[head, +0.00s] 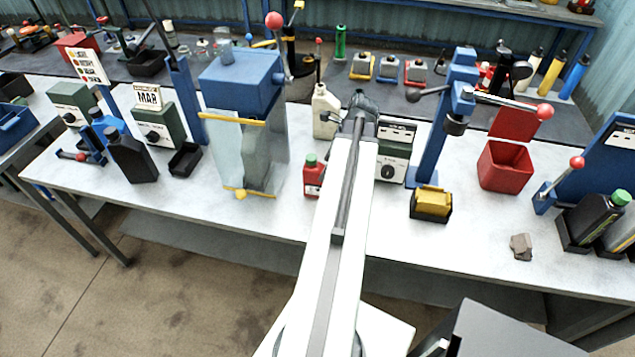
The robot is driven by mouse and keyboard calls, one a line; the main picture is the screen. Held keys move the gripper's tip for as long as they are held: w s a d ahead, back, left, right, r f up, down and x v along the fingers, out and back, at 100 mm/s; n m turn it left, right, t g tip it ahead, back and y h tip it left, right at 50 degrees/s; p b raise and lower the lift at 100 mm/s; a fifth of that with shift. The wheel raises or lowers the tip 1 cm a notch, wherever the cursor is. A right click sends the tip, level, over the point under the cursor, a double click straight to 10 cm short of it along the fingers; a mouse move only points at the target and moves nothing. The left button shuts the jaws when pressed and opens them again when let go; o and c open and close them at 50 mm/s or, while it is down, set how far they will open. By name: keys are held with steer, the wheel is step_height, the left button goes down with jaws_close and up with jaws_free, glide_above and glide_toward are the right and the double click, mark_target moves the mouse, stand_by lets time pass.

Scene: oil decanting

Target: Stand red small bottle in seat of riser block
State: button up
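A small red bottle (312,181) with a green cap stands upright on the white bench, just left of my arm. Its right edge is close to or partly behind the arm. My gripper (362,104) is the dark end of the arm, beyond the red bottle, near a cream bottle and a green box. Its fingers are too small and dark to tell open from shut, and I see nothing clearly held. No riser block with a seat can be told for certain; a yellow block in a black holder (432,203) sits right of the arm.
The cream bottle (325,112) and green box (394,160) flank my arm. A blue-topped clear cabinet (240,85) stands left, a blue lever press (433,140) and red bin (505,167) right. A small grey-brown lump (521,246) lies near the front edge, with bare bench around it.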

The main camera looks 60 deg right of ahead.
mark_target(315, 178)
steer(key=shift+w, duration=0.25)
steer(key=b+x, duration=0.7)
steer(key=x, duration=0.1)
steer(key=shift+w+a, duration=0.1)
steer(key=shift+w, duration=0.1)
steer(key=shift+r, duration=0.2)
jaws_close()
